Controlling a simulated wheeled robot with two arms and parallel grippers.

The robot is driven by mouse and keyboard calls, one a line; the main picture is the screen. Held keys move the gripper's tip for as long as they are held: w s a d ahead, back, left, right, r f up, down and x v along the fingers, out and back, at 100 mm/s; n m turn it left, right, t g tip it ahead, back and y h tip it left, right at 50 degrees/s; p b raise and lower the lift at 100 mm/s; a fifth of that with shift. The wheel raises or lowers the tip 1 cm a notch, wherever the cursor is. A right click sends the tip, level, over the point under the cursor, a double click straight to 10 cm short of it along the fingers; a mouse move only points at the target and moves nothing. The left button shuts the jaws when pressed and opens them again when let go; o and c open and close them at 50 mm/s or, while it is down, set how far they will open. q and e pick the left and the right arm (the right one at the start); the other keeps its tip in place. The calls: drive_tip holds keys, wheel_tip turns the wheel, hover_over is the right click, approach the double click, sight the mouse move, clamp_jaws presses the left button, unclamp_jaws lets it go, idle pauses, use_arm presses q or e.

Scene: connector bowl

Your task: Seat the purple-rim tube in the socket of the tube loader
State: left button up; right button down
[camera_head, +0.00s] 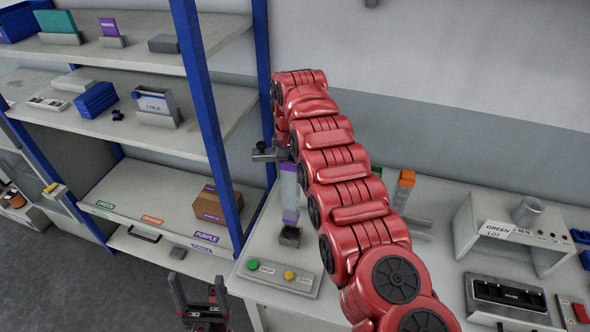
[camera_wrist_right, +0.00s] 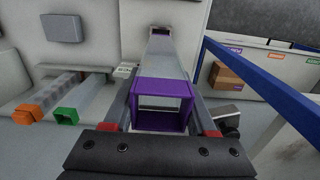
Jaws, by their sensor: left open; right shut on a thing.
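The purple-rim tube (camera_head: 289,190) is long, pale and square, and shows left of my red right arm in the head view. In the right wrist view its open purple rim (camera_wrist_right: 162,92) faces the camera. My right gripper (camera_wrist_right: 157,130) is shut on it, with a finger on each side near the rim. The tube's far end points to a small dark opening (camera_wrist_right: 160,30), which may be the loader's socket; I cannot tell whether it is inside. In the head view a dark ridged piece (camera_head: 290,237) lies just below the tube. My left gripper (camera_head: 199,299) is open and empty.
A blue-posted shelf (camera_head: 150,190) stands left, a GREEN LOT station (camera_head: 500,228) right.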

sight(290, 189)
drive_tip(key=shift+a+f+b, duration=0.1)
drive_tip(key=shift+b, duration=0.2)
drive_tip(key=shift+f, duration=0.2)
drive_tip(key=shift+f+b, duration=0.75)
drive_tip(key=shift+b, duration=0.25)
wheel_tip(290, 189, down, 4)
drive_tip(key=b, duration=0.3)
drive_tip(key=shift+r, duration=0.1)
drive_tip(key=shift+b, duration=0.7)
idle(0.6)
